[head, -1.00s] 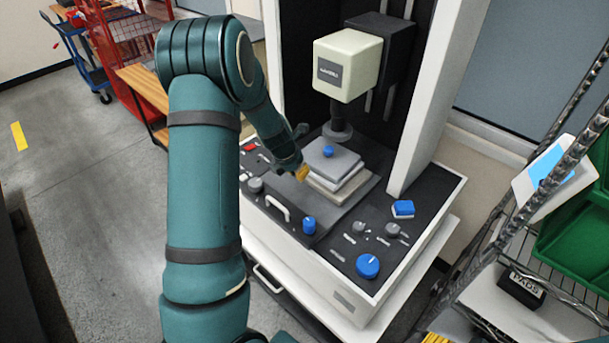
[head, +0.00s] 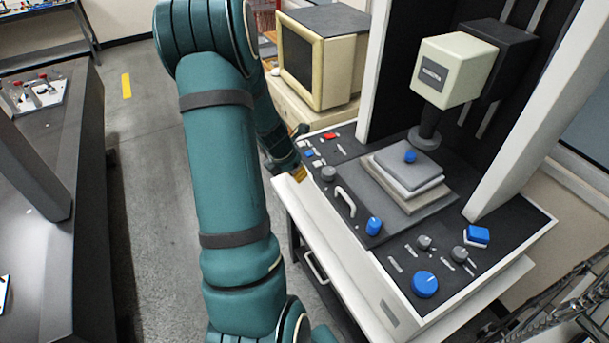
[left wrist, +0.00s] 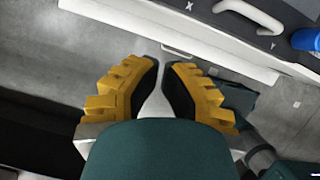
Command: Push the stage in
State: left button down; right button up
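The stage (head: 415,188), a stack of grey and pale plates with a small blue knob on top, sits on the machine's dark bed (head: 440,207) under the probe (head: 425,125). A white handle (head: 345,201) is at the bed's front edge. My left gripper (head: 299,174) is beside the machine's front left edge, apart from the handle and stage. In the left wrist view its yellow fingers (left wrist: 165,68) have a narrow gap with nothing between them. The handle (left wrist: 250,14) shows at the top of that view. My right gripper is not in view.
Blue knobs (head: 425,285) and several grey knobs line the machine's front panel. White columns flank the probe. An old monitor (head: 320,62) stands behind left. A dark bench (head: 45,190) is at the left, with open floor (head: 150,180) between it and the machine.

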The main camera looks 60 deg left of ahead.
aim_at(318, 185)
pick_arm(q)
jog(key=w+f, duration=0.4)
jog(key=f, duration=0.1)
jog(key=w+f, duration=0.2)
jog(key=f, duration=0.1)
jog(key=shift+w+a, duration=0.15)
jog(key=shift+a, duration=0.15)
jog(key=shift+w, duration=0.5)
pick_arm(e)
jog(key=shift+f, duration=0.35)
